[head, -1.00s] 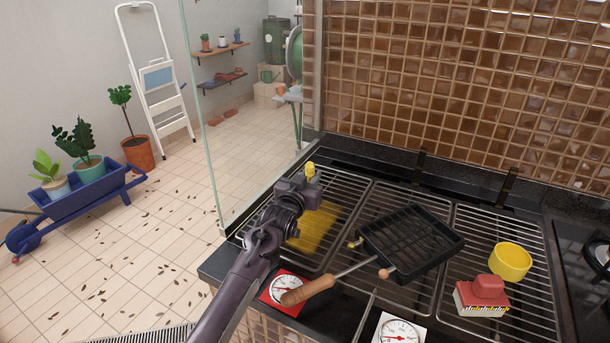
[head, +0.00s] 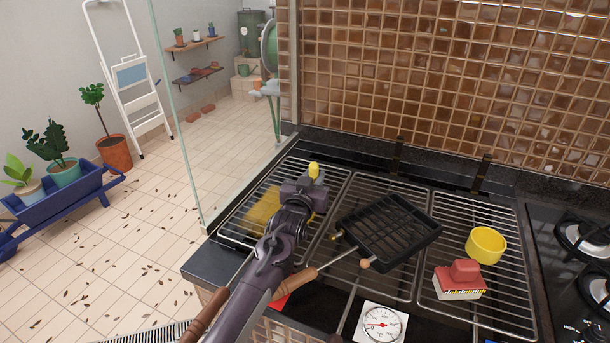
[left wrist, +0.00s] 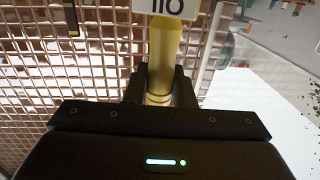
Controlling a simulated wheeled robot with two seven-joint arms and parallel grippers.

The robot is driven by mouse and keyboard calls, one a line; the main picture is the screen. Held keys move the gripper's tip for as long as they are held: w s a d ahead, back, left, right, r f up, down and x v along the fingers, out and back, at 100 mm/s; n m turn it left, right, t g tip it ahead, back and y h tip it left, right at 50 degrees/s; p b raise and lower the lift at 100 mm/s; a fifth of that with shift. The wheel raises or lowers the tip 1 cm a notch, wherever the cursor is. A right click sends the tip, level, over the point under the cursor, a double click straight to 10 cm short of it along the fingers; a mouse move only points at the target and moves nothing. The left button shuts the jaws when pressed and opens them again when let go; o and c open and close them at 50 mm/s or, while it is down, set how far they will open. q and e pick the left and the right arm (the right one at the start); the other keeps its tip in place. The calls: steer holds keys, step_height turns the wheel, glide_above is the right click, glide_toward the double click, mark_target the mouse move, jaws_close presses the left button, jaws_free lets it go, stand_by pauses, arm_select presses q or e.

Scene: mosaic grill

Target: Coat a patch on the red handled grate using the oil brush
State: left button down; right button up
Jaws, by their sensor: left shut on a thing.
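My left gripper (head: 308,186) is over the left grill grate (head: 322,204). It is shut on the yellow handle of the oil brush (head: 314,170), whose top sticks up above the fingers. In the left wrist view the yellow handle (left wrist: 163,55) stands between the two dark fingers, below a white tag reading "110". The brush's lower end is hidden by the gripper. A yellow oily patch (head: 262,212) shows on the left grate, left of the gripper. My right gripper is not in view.
A black grill basket (head: 390,232) with a wooden handle lies on the middle grate, close right of my arm. A red-topped scrubbing brush (head: 461,280) and a yellow ring-shaped cup (head: 486,245) sit on the right grate. A glass panel (head: 180,120) stands at the left.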

arm_select(q)
steer(key=shift+d, duration=0.3)
steer(key=shift+w+f+b, duration=0.1)
steer(key=shift+w+b, duration=0.25)
steer(key=shift+b, duration=0.35)
steer(key=shift+w+d, duration=0.15)
steer(key=shift+w, duration=0.15)
steer(key=w+a+b, duration=0.1)
steer(key=w+a, duration=0.1)
steer(key=a, duration=0.5)
steer(key=w+a+b, duration=0.2)
steer(key=w+a, duration=0.1)
steer(key=a, duration=0.4)
steer(key=shift+a, duration=0.2)
steer(key=shift+w+r, duration=0.1)
steer(key=shift+r, duration=0.1)
steer(key=shift+r+p, duration=2.15)
steer(key=shift+r, duration=0.8)
